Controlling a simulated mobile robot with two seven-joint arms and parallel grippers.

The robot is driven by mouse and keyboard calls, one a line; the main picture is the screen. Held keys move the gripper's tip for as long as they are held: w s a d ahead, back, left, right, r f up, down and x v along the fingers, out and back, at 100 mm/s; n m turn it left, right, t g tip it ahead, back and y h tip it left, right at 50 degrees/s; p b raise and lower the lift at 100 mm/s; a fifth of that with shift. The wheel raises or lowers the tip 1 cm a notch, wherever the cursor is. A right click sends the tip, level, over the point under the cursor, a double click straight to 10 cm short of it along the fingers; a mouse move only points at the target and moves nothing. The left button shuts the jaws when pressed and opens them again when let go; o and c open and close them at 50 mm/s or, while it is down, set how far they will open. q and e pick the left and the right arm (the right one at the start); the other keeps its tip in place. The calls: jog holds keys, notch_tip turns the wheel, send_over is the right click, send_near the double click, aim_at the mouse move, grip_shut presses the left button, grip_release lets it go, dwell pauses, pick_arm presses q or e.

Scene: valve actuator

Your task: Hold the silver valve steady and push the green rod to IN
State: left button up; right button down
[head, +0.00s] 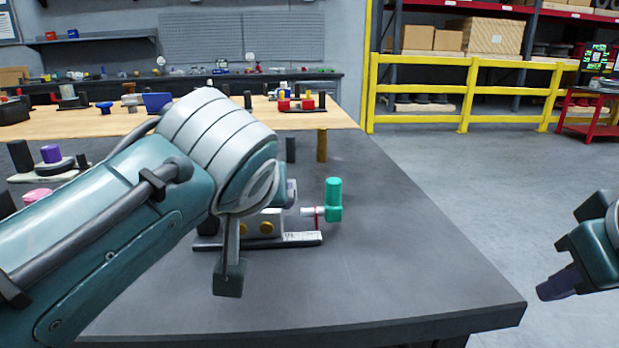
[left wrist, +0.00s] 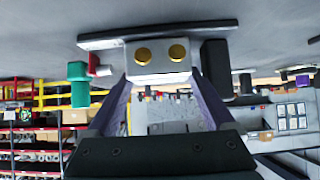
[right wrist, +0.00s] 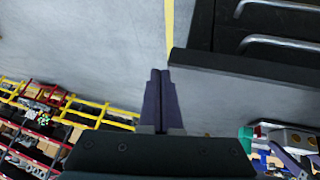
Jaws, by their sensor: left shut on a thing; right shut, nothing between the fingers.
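The silver valve (head: 264,224), with two gold discs, sits on a dark base plate on the grey table. Its left part is hidden by my left arm in the head view. The green rod (head: 333,200) stands at the valve's right end, past a white sleeve with a red mark. In the left wrist view, my left gripper (left wrist: 160,82) is shut on the valve body (left wrist: 140,68), one finger at each side; the green rod (left wrist: 79,84) is outside the fingers. My right gripper (head: 557,287) is shut and empty, well right of the rod, beyond the table edge.
The grey table (head: 400,270) is clear between the rod and its right edge. A black post (left wrist: 215,70) stands beside the valve. A wooden bench (head: 230,115) with other parts is behind. A yellow rail (head: 465,95) is farther back.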

aim_at(333, 200)
pick_arm(q)
jog(key=shift+s+a+f, duration=0.1)
jog(key=shift+f, duration=0.25)
pick_arm(e)
jog(key=shift+m+y, duration=0.5)
jog(key=shift+y, duration=0.3)
jog(key=w+r, duration=0.1)
jog(key=w, duration=0.1)
jog(key=w+r, duration=0.1)
jog(key=w, duration=0.1)
jog(key=w+a+r, duration=0.1)
jog(key=w+r, duration=0.1)
jog(key=w+a+r+y, duration=0.5)
jog(key=a+r+y, duration=0.1)
jog(key=a+r, duration=0.1)
jog(key=x, duration=0.9)
jog(key=shift+w+a, duration=0.1)
jog(key=shift+w, duration=0.05)
jog(key=a, duration=0.2)
jog(key=shift+w+a+n, duration=0.25)
jog(key=shift+w+n, duration=0.05)
jog(key=shift+w, duration=0.05)
jog(key=shift+w+a, duration=0.2)
jog(key=shift+a, duration=0.45)
jog(key=shift+a, duration=0.15)
